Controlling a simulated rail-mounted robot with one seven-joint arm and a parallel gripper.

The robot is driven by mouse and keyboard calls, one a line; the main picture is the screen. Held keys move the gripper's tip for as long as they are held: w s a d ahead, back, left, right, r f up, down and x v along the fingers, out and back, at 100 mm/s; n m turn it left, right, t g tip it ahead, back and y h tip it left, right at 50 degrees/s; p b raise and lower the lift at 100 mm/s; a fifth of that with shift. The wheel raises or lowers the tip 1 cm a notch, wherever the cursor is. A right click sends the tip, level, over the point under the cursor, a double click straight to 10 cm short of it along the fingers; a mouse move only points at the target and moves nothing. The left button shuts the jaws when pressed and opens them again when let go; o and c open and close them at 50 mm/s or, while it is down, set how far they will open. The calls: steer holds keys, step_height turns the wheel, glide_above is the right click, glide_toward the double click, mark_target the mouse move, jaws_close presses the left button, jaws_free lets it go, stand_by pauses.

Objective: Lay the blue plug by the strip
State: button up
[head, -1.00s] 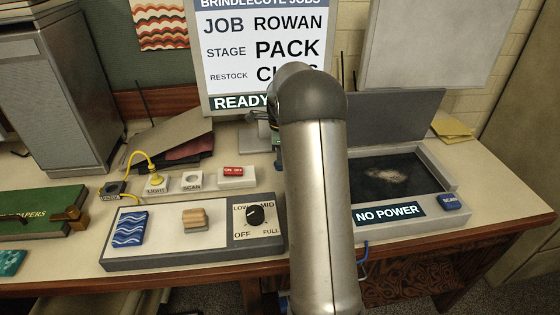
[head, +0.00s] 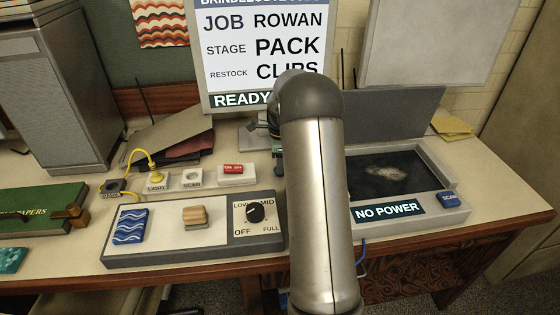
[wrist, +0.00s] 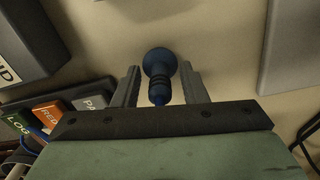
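The blue plug (wrist: 159,63) shows in the wrist view, its wide round end away from me and its ridged body toward me. My gripper (wrist: 160,71) has one finger on each side of it, with narrow gaps visible between fingers and plug, so it looks open around the plug. The pale strip lies at the back of the bench, with a LIGHT block (head: 157,188) holding a yellow plug (head: 155,176), a SCAN block (head: 192,185) and a red ON OFF switch (head: 233,169).
A grey control box (head: 180,256) with a dial (head: 255,212) stands in front of the strip. The scanner (head: 440,219), labelled NO POWER, is at the right. A blue cable (head: 362,252) hangs at the bench's front edge. A green box (head: 38,205) is at the left.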

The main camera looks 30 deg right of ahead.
steer(key=shift+r, duration=0.1)
step_height(320, 180, up, 12)
steer(key=shift+r+b, duration=0.15)
steer(key=shift+b, duration=0.2)
steer(key=s+a+r+n, duration=0.2)
steer(key=s+a+n, duration=1.15)
steer(key=a, duration=0.45)
steer(key=s+a+f+n, duration=0.3)
steer(key=s+a+n, duration=0.1)
steer(key=s, duration=0.5)
steer(key=s+a+f+n, duration=0.3)
steer(key=s+a+n, duration=0.1)
steer(key=s+n, duration=0.3)
steer(key=shift+s+a, duration=0.25)
steer(key=shift+s, duration=0.6)
steer(key=shift+f, duration=0.1)
